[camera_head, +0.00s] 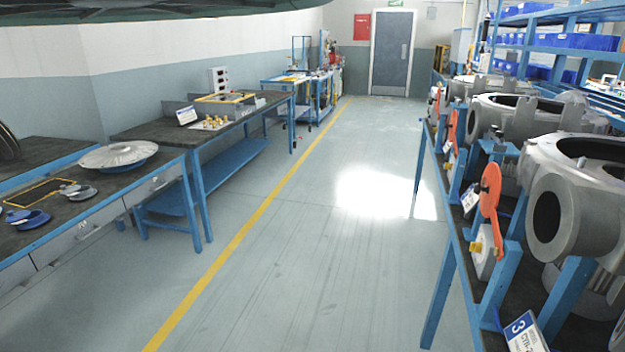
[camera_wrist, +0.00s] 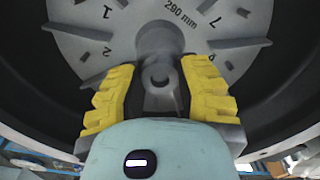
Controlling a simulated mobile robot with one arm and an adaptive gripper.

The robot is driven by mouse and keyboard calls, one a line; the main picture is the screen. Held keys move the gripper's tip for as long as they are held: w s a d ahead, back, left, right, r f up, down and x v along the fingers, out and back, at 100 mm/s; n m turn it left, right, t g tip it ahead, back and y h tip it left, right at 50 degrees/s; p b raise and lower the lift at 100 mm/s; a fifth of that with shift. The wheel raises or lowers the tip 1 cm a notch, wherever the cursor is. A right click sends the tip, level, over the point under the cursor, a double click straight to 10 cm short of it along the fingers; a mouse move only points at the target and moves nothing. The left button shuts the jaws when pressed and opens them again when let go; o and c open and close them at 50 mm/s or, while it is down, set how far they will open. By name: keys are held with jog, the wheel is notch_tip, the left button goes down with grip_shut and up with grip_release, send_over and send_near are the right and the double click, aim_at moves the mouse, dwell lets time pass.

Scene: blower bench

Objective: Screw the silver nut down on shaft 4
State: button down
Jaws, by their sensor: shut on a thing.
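In the wrist view, my gripper (camera_wrist: 157,80) has its two yellow-padded fingers closed in from either side on the silver nut (camera_wrist: 159,77), a grey metal piece at the hub. The nut is partly hidden by the fingers, and its thread cannot be made out. The shaft end sits at the middle of a grey finned impeller (camera_wrist: 110,22) marked with numbers and "290 mm". I cannot tell how far down the nut sits. No label for shaft 4 can be read, and my gripper does not show in the head view.
A dark round housing surrounds the impeller. In the head view, grey blower housings (camera_head: 568,213) line the right bench, with a "3" sign (camera_head: 524,333) and orange discs (camera_head: 490,188). A left bench holds a silver disc (camera_head: 118,155). The floor between is clear.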

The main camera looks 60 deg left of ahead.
jog(key=m, duration=0.3)
jog(key=shift+s, duration=0.1)
jog(key=c, duration=1.1)
grip_release()
jog(key=n, duration=1.2)
jog(key=shift+a+n+p, duration=0.1)
jog(key=shift+n+p, duration=0.25)
jog(key=shift+n, duration=0.05)
jog(key=n, duration=0.6)
jog(key=shift+n+p, duration=0.3)
jog(key=shift+n, duration=0.1)
jog(key=n, duration=0.5)
